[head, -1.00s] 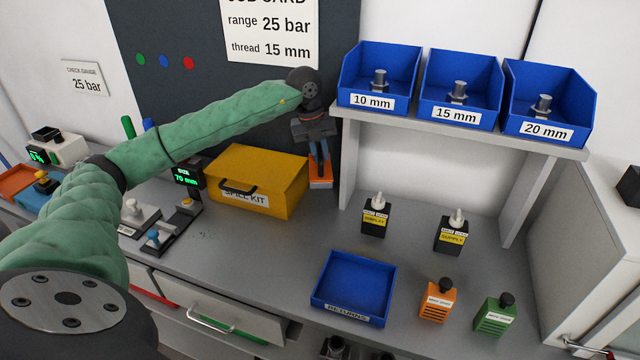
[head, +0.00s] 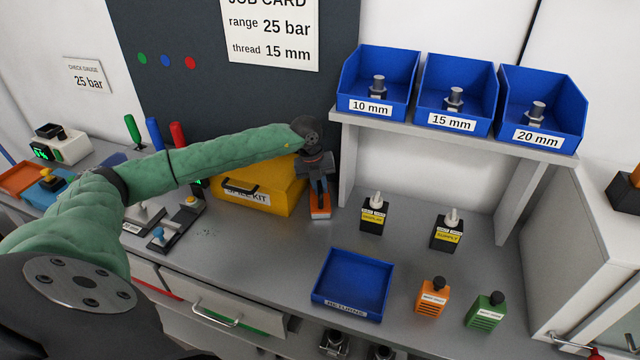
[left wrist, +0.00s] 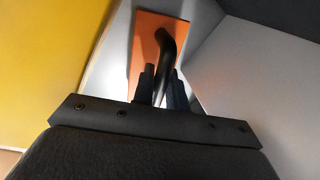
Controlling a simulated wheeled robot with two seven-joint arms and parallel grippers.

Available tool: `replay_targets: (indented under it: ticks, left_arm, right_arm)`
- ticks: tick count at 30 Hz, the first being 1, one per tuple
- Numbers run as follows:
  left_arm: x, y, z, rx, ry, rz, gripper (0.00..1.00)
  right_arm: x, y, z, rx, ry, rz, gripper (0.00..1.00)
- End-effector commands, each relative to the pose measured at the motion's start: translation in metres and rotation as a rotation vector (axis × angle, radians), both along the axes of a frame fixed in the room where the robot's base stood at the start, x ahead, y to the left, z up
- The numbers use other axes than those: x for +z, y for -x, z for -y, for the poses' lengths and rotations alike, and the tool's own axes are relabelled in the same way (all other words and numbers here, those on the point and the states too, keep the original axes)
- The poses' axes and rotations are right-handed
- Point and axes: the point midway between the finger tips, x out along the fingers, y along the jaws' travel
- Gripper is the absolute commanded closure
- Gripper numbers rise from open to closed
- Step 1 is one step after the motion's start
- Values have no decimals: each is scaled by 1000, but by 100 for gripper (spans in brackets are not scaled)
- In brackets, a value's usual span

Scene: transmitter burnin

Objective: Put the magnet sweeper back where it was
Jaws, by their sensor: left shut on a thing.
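The magnet sweeper (head: 320,211) is an orange flat block with a black handle. In the head view it is upright at the back of the bench, between the yellow spill kit box and the shelf's left support. My left gripper (head: 319,190) points down and is shut on its handle. In the left wrist view the orange plate (left wrist: 144,45) and the curved black handle (left wrist: 166,50) show beyond the gripper's fingers (left wrist: 160,88). The sweeper's underside is hidden, so I cannot tell whether it touches the bench. My right gripper is not in view.
The spill kit (head: 264,190) stands close on the left, the shelf support (head: 348,165) close on the right. Two black supply bottles (head: 373,217) and a blue returns tray (head: 352,282) are further right and forward. Bare bench (head: 270,245) lies in front.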

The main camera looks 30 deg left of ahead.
Motion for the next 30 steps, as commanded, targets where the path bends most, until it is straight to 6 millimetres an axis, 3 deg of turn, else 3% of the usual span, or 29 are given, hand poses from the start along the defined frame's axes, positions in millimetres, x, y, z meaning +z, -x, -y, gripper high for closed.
replay_targets:
  ticks: [12, 13, 16, 30]
  left_arm:
    - [-2, -1, 0, 0, 0, 1, 100]
    - [-3, 0, 0, 0, -1, 1, 84]
    - [-2, 0, 0, 0, -1, 1, 64]
    - [1, 0, 0, 0, -1, 1, 64]
  right_arm:
    - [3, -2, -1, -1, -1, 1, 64]
    - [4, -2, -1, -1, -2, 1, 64]
    - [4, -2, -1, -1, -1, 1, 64]
    - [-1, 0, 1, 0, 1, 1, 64]
